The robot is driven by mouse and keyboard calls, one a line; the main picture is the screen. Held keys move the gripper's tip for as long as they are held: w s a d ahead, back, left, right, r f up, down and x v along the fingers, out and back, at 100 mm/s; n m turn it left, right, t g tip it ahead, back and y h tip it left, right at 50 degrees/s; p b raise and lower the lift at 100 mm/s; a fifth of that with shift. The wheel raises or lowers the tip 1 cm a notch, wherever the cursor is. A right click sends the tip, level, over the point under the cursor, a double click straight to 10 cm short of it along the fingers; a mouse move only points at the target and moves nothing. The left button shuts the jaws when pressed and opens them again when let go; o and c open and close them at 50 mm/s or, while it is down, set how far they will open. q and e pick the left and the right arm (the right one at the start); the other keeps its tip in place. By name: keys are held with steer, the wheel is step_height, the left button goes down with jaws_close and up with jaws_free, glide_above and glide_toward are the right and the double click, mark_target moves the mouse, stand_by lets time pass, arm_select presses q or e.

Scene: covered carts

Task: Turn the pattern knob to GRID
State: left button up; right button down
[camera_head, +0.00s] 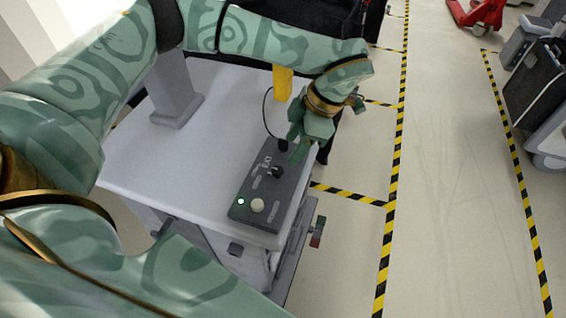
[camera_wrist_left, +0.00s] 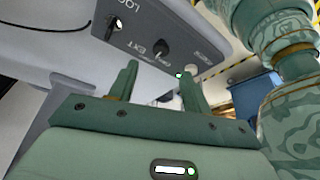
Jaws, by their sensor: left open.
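A dark control panel (camera_head: 247,190) lies on the light grey cart top. It carries a black knob (camera_head: 276,171), a round cream button (camera_head: 257,205) and a small white light (camera_head: 240,201). My left gripper (camera_head: 297,151) is over the panel's far end, just beyond the knob, with empty jaws. In the left wrist view my left gripper (camera_wrist_left: 160,76) has its two fingers apart, with a black knob (camera_wrist_left: 160,48) ahead of the gap. Lettering beside it is partly legible, and I cannot read GRID or the knob's setting. My right gripper is not in view.
The cart top (camera_head: 215,110) bears a grey post (camera_head: 175,95) and a yellow upright piece (camera_head: 283,82) near the panel's far end. A black cable runs to the panel. Open floor with yellow-black stripes lies right of the cart. A blue box (camera_wrist_left: 255,97) shows in the wrist view.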

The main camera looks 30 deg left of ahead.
mark_target(278, 169)
arm_select(q)
steer(key=x, duration=0.7)
steer(key=shift+f+b, duration=0.3)
steer(key=shift+c, duration=0.2)
steer(key=c, duration=0.9)
